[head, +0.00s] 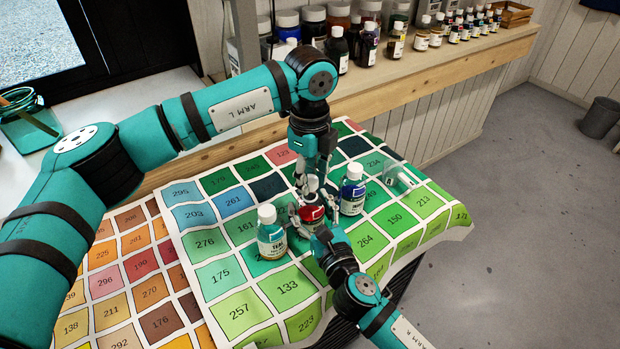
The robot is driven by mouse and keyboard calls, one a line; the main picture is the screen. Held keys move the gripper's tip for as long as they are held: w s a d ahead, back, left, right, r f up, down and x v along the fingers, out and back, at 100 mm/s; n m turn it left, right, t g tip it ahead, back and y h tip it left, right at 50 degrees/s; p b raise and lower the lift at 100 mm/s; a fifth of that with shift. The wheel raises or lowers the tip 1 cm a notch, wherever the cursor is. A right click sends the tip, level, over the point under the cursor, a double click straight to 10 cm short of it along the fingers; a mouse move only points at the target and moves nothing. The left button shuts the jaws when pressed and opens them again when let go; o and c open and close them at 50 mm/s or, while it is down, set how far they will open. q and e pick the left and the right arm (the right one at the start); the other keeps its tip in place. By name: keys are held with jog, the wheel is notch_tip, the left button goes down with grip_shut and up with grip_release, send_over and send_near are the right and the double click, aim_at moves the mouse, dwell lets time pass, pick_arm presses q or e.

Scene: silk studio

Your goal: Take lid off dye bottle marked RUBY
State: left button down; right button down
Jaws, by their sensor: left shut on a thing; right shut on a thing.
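The red dye bottle (314,214) stands upright on the numbered colour-swatch cloth, between a teal bottle and a blue one. Its label is mostly hidden, so I cannot read the name. Its white lid (311,184) shows at the bottle's top; I cannot tell whether it is seated or loose. My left gripper (311,183) reaches down from above and is shut on the lid. My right gripper (308,214) comes from the front right and is shut around the red bottle's body. The fingers hide parts of both.
The teal bottle (271,240) stands close on the left, the blue bottle (352,194) close on the right, both with white lids. A clear glass (400,177) is at the cloth's right. Several jars and bottles line the wooden shelf (450,62) behind. The cloth's front is free.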

aim_at(310, 180)
pick_arm(q)
jog(key=shift+r, duration=0.1)
jog(key=shift+r, duration=1.95)
pick_arm(e)
jog(key=shift+c, duration=1.6)
grip_release()
jog(key=v, duration=1.2)
